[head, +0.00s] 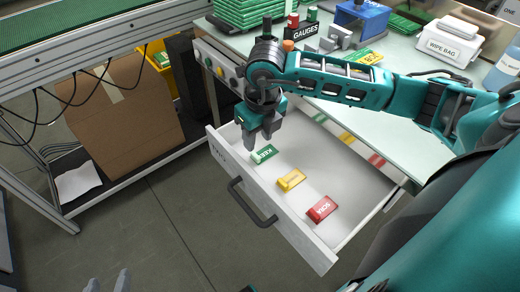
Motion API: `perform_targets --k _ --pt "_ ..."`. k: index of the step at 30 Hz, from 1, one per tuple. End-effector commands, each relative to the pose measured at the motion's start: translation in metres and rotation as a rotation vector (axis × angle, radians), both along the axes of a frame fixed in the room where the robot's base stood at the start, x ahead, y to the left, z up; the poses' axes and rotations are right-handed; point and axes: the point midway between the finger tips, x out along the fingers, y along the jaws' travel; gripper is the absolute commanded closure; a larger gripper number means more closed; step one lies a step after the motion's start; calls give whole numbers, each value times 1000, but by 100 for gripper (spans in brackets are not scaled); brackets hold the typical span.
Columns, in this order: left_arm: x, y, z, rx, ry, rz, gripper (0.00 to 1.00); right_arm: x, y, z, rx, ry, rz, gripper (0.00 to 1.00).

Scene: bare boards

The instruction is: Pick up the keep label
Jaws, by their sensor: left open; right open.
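The green keep label (264,154), a small block with white lettering, lies in the open white drawer (342,240) in the head view. My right gripper (260,141) points down just above and behind the keep label, open, with nothing visible between its fingers. Whether a fingertip touches the label cannot be told.
A yellow label (291,180) and a red label (322,208) lie in the same drawer. The drawer's dark handle (250,203) faces outward. Above is a worktop with a wipe-bag box (449,41) and green trays (250,12). A cardboard sheet (120,105) stands at left.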

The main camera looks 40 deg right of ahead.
Motion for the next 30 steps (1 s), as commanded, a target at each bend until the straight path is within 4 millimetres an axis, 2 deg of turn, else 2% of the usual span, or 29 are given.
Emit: perform_targets --k 1,8,12,16,25,30 --pt "-1 0 -3 0 3 -1 45 0 1 -8 2 3 1 57" --pt "-3 0 -8 -1 8 -1 45 2 1 -26 3 2 1 57" --pt "-3 0 -14 -1 8 -1 45 5 2 -48 3 3 1 57" --pt "-4 -1 -17 -1 10 0 45 7 2 -63 3 2 1 57" --pt "-3 -2 -16 -10 10 5 45 8 2 -67 3 0 2 57" --pt "-3 -3 -16 -11 10 6 45 8 2 -67 3 0 2 74"
